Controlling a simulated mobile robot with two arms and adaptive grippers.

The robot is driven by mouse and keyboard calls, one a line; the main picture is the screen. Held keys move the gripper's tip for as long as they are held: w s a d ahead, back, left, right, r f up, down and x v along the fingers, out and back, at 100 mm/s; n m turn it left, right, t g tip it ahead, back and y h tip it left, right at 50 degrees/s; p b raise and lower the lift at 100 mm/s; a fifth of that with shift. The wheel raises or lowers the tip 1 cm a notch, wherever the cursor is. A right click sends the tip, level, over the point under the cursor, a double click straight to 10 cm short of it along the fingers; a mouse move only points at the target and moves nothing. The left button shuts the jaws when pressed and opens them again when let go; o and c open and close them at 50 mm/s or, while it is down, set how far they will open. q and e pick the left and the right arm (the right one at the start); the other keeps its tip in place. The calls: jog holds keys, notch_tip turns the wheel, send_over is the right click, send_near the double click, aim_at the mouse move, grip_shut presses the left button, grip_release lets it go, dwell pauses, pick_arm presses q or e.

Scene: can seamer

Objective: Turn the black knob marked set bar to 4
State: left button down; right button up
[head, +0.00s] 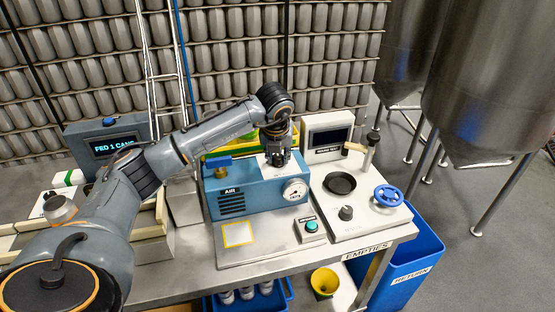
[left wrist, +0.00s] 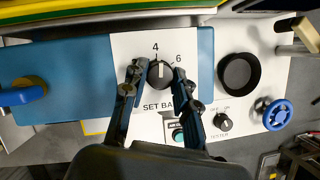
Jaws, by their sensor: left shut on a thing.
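The black set bar knob (left wrist: 160,75) sits on a white panel marked SET BAR, with 4 above it and 6 to its upper right. Its white pointer line points almost straight up, close to the 4; I cannot tell whether it is exactly on it. My left gripper (left wrist: 159,71) has one finger on each side of the knob and is shut on it. In the head view my left gripper (head: 277,160) points down onto the top of the blue AIR box (head: 255,197), and hides the knob. My right gripper is not in view.
The AIR box has a blue handle (head: 218,162) and a round gauge (head: 294,190). To the right are a black dish (head: 340,183), a smaller tester knob (head: 346,213) and a blue handwheel (head: 388,195). A green button (head: 311,226) is in front. A display (head: 328,138) stands behind.

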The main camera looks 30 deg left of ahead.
pick_arm(q)
jog(key=shift+r+n, duration=0.1)
jog(key=shift+n, duration=0.5)
jog(key=c, duration=1)
grip_release()
jog(key=v, duration=1.2)
jog(key=shift+w+d, duration=0.1)
jog(key=shift+d, duration=0.1)
